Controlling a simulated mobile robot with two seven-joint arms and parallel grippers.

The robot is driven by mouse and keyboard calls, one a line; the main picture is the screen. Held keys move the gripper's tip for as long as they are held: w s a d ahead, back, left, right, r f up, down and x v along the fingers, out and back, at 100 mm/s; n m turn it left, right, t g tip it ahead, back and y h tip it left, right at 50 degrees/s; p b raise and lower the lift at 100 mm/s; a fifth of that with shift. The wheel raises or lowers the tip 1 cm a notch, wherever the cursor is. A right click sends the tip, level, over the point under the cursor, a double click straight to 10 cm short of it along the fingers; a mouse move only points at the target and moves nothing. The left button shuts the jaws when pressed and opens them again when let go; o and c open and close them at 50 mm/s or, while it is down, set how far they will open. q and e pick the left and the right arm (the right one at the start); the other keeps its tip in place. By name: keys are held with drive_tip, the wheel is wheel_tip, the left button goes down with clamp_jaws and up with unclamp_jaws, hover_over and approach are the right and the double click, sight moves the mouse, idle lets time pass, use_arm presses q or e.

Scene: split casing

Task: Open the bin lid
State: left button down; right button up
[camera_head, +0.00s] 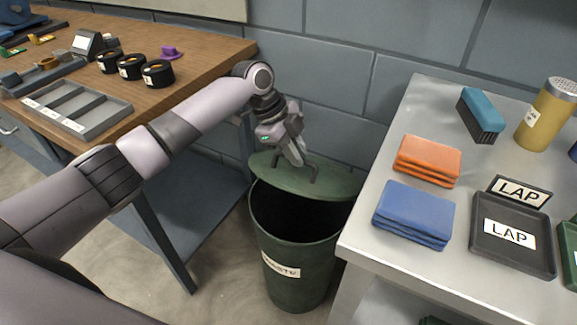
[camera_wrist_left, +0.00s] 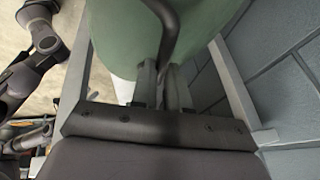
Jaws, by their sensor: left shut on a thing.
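The green bin (camera_head: 295,245) stands on the floor between the wooden bench and the metal table. Its green lid (camera_head: 335,182) is raised and tilted at the back, and the dark inside of the bin shows below it. My left gripper (camera_head: 300,160) is shut on the lid's dark handle (camera_head: 316,168). In the left wrist view the handle (camera_wrist_left: 165,35) runs between the fingers of the left gripper (camera_wrist_left: 172,75), with the green lid (camera_wrist_left: 120,35) behind it. My right gripper is not in view.
The metal table (camera_head: 375,215) at right holds blue cloths (camera_head: 412,215), orange cloths (camera_head: 427,160), a brush (camera_head: 481,115), a yellow shaker (camera_head: 546,115) and a LAP tray (camera_head: 512,255). The wooden bench (camera_head: 200,55) stands at left. A block wall (camera_head: 340,60) is close behind the bin.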

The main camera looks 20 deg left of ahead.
use_arm(q)
drive_tip(key=shift+w+d+r, duration=0.15)
drive_tip(key=shift+w+r, duration=0.25)
drive_tip(key=shift+w, duration=0.4)
drive_tip(key=shift+w+d+r, duration=0.15)
drive_tip(key=shift+w+r, duration=0.25)
drive_tip(key=shift+w, duration=0.35)
drive_tip(key=c, duration=1.4)
unclamp_jaws()
drive_tip(key=shift+o, duration=1.4)
drive_tip(key=shift+w+d+f, duration=0.1)
drive_tip(key=shift+w+f, duration=0.1)
drive_tip(key=shift+w, duration=0.1)
drive_tip(key=shift+s+r, duration=0.1)
drive_tip(key=shift+r, duration=0.15)
drive_tip(key=v, duration=0.7)
drive_tip(key=shift+p, duration=0.4)
